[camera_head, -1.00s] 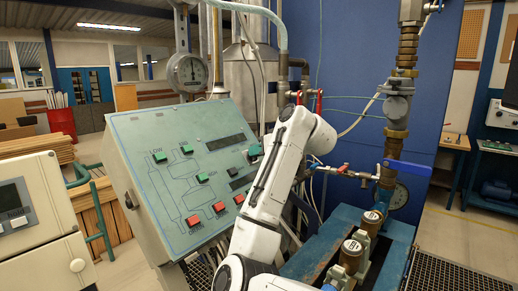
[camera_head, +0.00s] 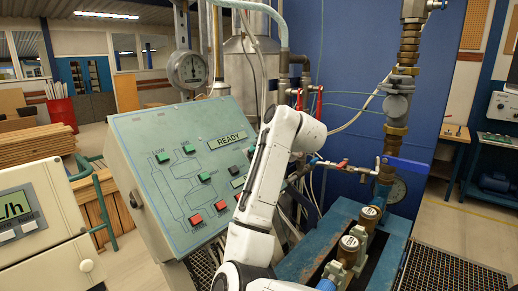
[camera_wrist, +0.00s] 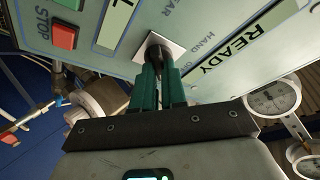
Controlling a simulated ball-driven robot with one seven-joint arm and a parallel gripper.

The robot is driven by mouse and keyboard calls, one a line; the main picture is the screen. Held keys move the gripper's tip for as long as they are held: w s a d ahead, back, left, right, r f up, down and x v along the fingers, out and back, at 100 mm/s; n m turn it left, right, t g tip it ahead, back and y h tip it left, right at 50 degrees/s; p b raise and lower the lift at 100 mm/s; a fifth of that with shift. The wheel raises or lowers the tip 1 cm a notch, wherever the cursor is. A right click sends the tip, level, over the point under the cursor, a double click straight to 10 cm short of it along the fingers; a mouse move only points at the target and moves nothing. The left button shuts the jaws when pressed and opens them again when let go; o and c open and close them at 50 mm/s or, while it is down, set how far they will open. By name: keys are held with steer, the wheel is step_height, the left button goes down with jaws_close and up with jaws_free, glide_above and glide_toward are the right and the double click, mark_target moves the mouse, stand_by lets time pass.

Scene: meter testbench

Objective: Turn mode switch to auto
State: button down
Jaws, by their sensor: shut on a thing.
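The mode switch (camera_wrist: 160,45) is a small dark knob on a pale square plate in the control panel, in the wrist view. The words HAND and part of another label stand beside it; I cannot read which position it points to. My gripper (camera_wrist: 160,66) has dark green fingers shut on the knob, partly covering it. In the head view the sloping green control panel (camera_head: 150,130) is in front of me, and my white arm hides the switch and most of the gripper.
The panel's display (camera_head: 227,140) reads READY. A flow meter box (camera_head: 22,212) stands at left.

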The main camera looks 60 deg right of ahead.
steer(key=c, duration=1.2)
jaws_free()
steer(key=b+v, duration=0.2)
steer(key=v, duration=0.8)
steer(key=shift+s+a+r, duration=0.15)
steer(key=shift+s+r, duration=0.05)
steer(key=shift+s, duration=0.1)
